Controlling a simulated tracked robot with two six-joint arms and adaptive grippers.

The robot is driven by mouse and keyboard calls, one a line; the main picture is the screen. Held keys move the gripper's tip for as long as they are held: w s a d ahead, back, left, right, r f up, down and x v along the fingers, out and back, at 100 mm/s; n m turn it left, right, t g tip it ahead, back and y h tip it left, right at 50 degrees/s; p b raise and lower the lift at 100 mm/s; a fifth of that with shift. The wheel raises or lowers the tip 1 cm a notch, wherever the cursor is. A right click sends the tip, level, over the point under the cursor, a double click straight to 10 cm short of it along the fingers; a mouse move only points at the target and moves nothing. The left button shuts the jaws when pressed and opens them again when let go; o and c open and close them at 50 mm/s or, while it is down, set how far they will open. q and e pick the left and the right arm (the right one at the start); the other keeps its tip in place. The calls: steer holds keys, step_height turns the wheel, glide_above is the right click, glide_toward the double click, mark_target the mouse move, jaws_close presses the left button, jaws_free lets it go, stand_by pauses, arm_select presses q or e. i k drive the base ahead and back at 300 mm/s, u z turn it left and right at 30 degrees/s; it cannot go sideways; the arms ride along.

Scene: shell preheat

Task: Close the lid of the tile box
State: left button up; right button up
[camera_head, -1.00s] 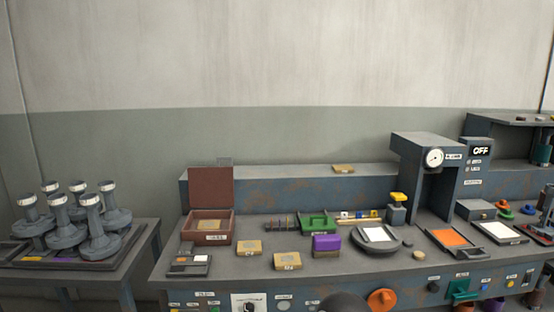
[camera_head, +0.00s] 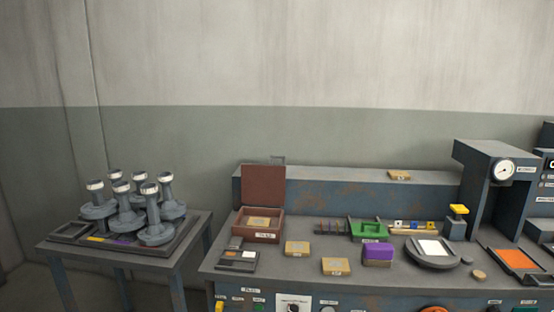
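The tile box (camera_head: 257,234) is a small reddish-brown box with a white label on its front, at the left end of the workbench. Its lid (camera_head: 264,187) stands upright, open, along the back edge. A tan tile (camera_head: 259,222) shows inside the box. Neither of my grippers is in the head view.
Two tan tiles (camera_head: 297,247) lie in front and to the right of the box. A small tray (camera_head: 238,261) sits at its front left. A purple block (camera_head: 377,252) and a green holder (camera_head: 368,229) stand further right. A side table (camera_head: 65,248) with several grey stamp-like pieces is at left.

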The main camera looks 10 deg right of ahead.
mark_target(261, 185)
steer(key=z, duration=0.05)
steer(key=i, duration=0.85)
